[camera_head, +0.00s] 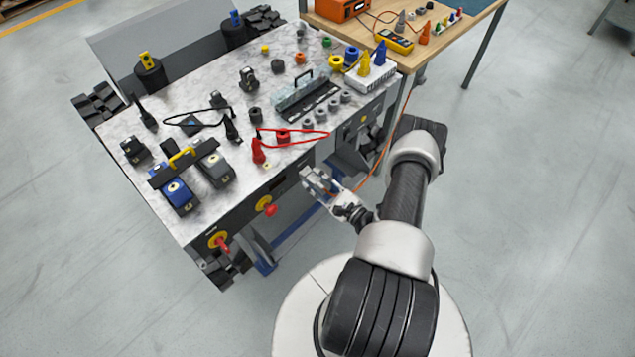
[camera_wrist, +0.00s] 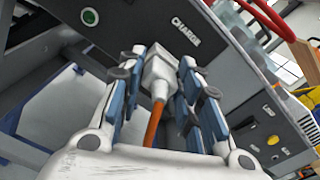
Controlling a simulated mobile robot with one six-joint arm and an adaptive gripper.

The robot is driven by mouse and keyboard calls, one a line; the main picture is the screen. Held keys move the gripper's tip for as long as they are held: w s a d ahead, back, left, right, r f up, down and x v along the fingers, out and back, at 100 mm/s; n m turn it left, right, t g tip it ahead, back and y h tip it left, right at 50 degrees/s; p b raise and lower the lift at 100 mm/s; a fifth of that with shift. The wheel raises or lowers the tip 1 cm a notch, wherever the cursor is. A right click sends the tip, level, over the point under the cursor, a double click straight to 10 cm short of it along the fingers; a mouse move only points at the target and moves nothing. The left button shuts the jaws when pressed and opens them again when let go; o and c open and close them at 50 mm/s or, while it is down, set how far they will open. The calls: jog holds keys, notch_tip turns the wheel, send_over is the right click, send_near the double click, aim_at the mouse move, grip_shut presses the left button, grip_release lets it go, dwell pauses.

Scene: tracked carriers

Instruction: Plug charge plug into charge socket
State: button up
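The charge plug (camera_wrist: 160,68) is a pale grey-white block with an orange cable (camera_wrist: 154,122) running back from it. In the wrist view it sits between my gripper's two fingertips (camera_wrist: 163,64), which close on its sides. The charge socket is not visible; the plug and fingers hide that part of the panel, and I cannot tell whether the plug is seated. In the head view my gripper (camera_head: 314,180) is at the carrier's front face; the plug is not distinguishable there.
The carrier's marble-patterned top (camera_head: 215,110) holds tools, connectors and a red cable loop (camera_head: 300,134). Red-and-yellow switches (camera_head: 266,207) project from its front, left of my gripper. A wooden table (camera_head: 455,22) stands behind right. The orange cable hangs near my arm. Floor left is clear.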

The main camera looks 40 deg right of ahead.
jog(key=o, duration=0.3)
jog(key=s, duration=1.2)
jog(key=shift+d, duration=0.45)
